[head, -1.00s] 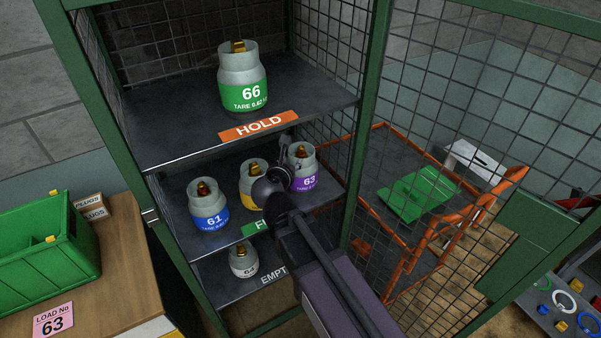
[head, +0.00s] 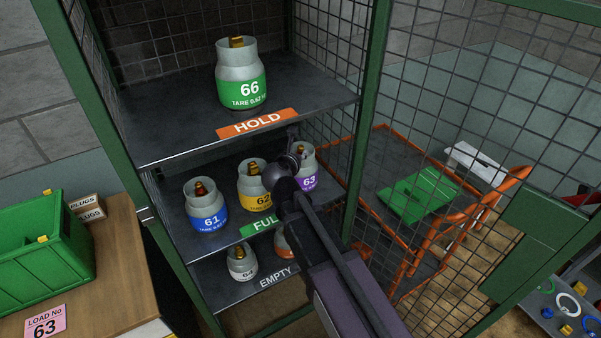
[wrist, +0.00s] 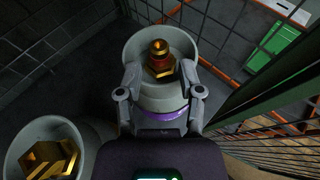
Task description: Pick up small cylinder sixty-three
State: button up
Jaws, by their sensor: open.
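Cylinder 63 (head: 310,183) is a small grey bottle with a purple band and a brass valve. It stands upright at the right end of the middle shelf (head: 178,222), marked FULL. In the head view my arm partly covers it. My gripper (head: 294,150) is at this cylinder. In the wrist view my gripper (wrist: 160,80) is open, with one finger on each side of the grey collar of cylinder 63 (wrist: 183,46). The brass valve (wrist: 160,62) shows inside the collar. I cannot tell whether the fingers touch it.
Yellow-banded cylinder 62 (head: 255,196) stands close to the left, then blue-banded cylinder 61 (head: 206,214). Green-banded cylinder 66 (head: 241,90) is on the HOLD shelf (head: 160,135) above. Cylinder 64 (head: 242,268) is on the EMPTY shelf below. A green cage post (head: 372,100) and mesh bound the right side.

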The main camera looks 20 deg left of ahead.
aim_at(300, 150)
jog(key=b+x, duration=0.1)
jog(key=x, duration=0.3)
jog(key=shift+f+b, duration=0.15)
jog(key=shift+b, duration=0.2)
jog(key=shift+w+f, duration=0.1)
jog(key=shift+w, duration=0.4)
grip_shut()
